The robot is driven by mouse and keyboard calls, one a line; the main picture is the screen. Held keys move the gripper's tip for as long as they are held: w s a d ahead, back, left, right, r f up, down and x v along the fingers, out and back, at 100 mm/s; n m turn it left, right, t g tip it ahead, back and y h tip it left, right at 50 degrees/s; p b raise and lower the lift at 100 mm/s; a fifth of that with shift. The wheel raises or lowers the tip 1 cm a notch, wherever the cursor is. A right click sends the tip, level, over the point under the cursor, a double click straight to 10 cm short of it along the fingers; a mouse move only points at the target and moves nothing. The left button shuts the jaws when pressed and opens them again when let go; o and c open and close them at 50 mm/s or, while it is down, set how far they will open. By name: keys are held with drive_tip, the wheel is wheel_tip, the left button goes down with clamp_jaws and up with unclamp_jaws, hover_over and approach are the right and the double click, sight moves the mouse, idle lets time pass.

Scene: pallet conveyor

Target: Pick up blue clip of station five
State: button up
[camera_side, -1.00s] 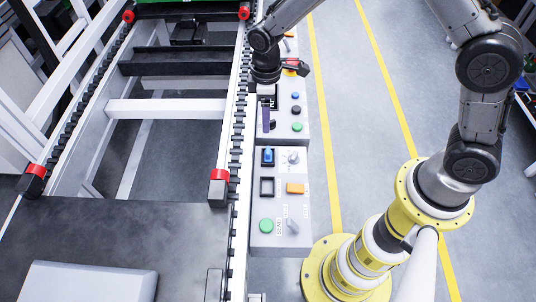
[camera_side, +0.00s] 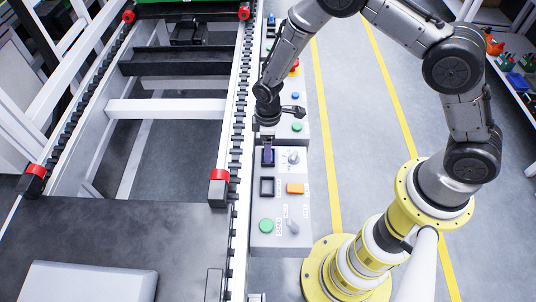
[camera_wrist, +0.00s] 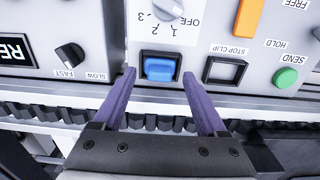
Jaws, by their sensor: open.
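The blue clip (camera_wrist: 160,69) sits in a black square holder on a grey control panel, seen in the wrist view. My gripper (camera_wrist: 160,80) is open, with its two purple fingers on either side of the clip in the picture and apart from it. In the side view my gripper (camera_side: 268,163) hangs over the top of the near panel (camera_side: 272,242). There the fingers cover most of the clip. I cannot tell the height left between the fingertips and the clip.
An empty black square holder labelled STOP CLIP (camera_wrist: 224,71) lies beside the clip. A rotary dial (camera_wrist: 168,9), an orange button (camera_side: 295,188) and a green button (camera_side: 267,226) are also on the panel. The conveyor's white rail (camera_side: 236,110) runs along its left side.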

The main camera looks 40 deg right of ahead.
drive_tip(key=shift+f, duration=0.35)
drive_tip(key=shift+c, duration=0.3)
clamp_jaws()
drive_tip(key=shift+r, duration=0.1)
